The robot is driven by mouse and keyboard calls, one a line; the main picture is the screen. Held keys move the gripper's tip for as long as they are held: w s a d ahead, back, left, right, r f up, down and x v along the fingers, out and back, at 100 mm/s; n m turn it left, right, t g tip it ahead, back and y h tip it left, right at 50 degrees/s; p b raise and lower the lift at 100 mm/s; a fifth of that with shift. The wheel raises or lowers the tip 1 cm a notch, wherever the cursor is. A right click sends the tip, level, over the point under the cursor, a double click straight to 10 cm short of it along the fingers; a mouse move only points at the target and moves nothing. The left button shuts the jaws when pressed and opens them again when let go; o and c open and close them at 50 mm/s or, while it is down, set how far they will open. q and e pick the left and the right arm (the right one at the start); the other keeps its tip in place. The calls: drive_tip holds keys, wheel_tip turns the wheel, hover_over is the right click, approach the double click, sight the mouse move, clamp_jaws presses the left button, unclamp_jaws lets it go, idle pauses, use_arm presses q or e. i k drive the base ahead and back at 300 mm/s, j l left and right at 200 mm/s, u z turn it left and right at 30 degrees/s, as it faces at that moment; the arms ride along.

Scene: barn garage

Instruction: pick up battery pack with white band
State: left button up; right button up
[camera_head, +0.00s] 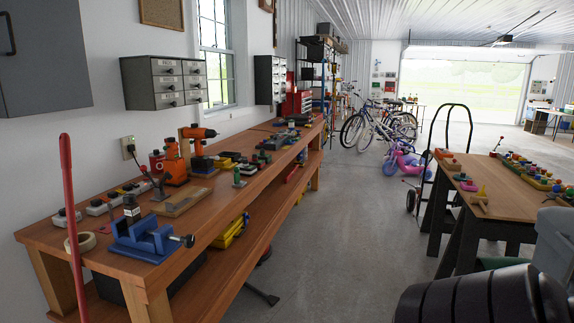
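A small dark upright block with a pale band (131,209) stands at the blue vise on the near end of the long wooden workbench (215,205). It looks like a battery pack with a white band, but it is too small to be sure. Several small grey and white blocks (97,207) lie in a row along the wall side of the bench. An orange drill (197,134) stands farther back. Neither of my grippers is in view.
The blue vise (145,240) and a tape roll (80,243) sit near the bench's front. A red pole (73,230) rises at the left. A second table (510,187) and a hand truck (448,150) stand right. The concrete floor between is mostly clear.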

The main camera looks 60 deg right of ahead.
sight(246, 170)
drive_tip(key=z, duration=1.8)
drive_tip(key=i+l+u, duration=0.2)
drive_tip(key=i+l, duration=0.35)
drive_tip(key=i, duration=0.3)
drive_tip(key=i+l+u, duration=0.2)
drive_tip(key=i+l, duration=0.5)
drive_tip(key=i, duration=0.1)
